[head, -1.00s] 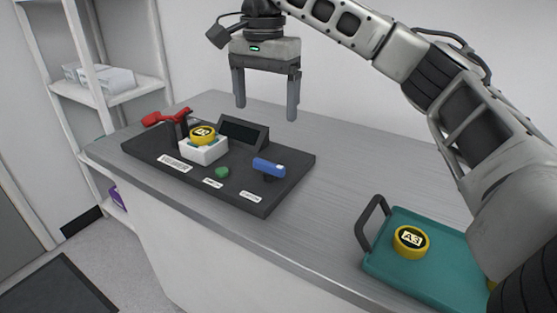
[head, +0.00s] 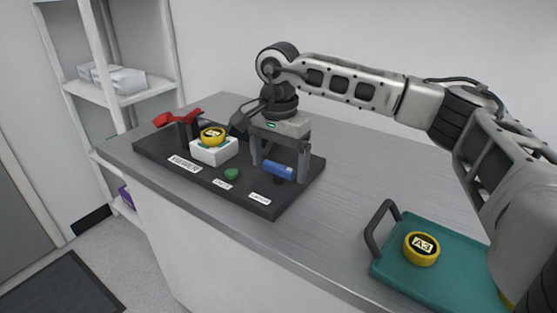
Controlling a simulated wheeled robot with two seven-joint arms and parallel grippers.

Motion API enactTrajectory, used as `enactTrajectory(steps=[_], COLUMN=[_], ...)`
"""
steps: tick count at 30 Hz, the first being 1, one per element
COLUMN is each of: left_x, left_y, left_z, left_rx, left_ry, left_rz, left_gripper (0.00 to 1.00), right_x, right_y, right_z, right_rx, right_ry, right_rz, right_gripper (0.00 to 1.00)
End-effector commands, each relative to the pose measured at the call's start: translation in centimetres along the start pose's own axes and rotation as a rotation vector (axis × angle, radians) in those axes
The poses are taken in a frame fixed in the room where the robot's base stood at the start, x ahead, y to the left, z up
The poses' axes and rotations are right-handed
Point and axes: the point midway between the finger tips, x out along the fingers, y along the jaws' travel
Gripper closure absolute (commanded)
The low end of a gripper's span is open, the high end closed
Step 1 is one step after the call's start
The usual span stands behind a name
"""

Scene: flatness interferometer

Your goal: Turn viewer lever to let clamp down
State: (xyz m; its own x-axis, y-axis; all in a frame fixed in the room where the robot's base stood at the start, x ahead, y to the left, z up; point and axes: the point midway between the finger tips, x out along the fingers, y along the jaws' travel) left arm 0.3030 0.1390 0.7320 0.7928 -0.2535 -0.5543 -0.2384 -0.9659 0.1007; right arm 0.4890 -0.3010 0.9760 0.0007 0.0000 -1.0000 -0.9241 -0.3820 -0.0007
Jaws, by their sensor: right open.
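The viewer is a dark base plate (head: 200,180) labelled "VIEWER" on the counter. A blue lever (head: 278,170) sits on its right part. A red-handled clamp (head: 177,118) stands at its back left, with the red part raised to the left. A yellow-rimmed round piece (head: 212,136) lies on a white block (head: 214,153) beside the clamp. My right gripper (head: 280,174) is open and points down, its two fingers on either side of the blue lever; I cannot tell whether they touch it. My left gripper is not in view.
A green button (head: 232,174) sits near the plate's front edge. A teal tray (head: 400,270) with a dark handle (head: 380,225) and a yellow piece marked A3 (head: 421,248) is at the front right. The metal counter (head: 340,200) between is clear.

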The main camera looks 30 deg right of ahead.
Motion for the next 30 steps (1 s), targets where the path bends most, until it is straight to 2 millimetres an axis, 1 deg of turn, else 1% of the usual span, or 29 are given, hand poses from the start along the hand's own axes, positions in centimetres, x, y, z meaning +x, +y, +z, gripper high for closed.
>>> enactTrajectory(steps=[1,2,3,6,14,19,23,30], left_x=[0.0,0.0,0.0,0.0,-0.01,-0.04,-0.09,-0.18], left_y=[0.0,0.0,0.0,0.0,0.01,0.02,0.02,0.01], left_z=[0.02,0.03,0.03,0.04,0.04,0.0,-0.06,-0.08], left_rx=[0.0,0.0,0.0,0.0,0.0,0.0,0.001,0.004], left_ry=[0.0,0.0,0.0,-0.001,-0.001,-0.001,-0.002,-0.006], left_rz=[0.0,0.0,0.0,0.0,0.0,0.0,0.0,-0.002], left_gripper=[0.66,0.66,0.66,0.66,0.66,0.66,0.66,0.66], right_x=[0.0,-0.01,-0.01,-0.02,-0.05,-0.05,-0.05,-0.09], right_y=[0.01,0.01,0.01,0.02,0.03,0.03,0.03,0.02], right_z=[-0.01,-0.01,-0.01,-0.01,-0.01,-0.01,0.0,-0.02], right_rx=[0.0,0.0,0.0,0.0,0.013,0.068,0.147,0.355], right_ry=[0.0,0.0,0.0,0.0,0.0,0.0,-0.001,0.0], right_rz=[0.0,0.0,0.001,0.001,0.001,0.002,0.003,0.002], right_gripper=[0.13,0.21,0.32,0.58,0.57,0.57,0.57,0.57])
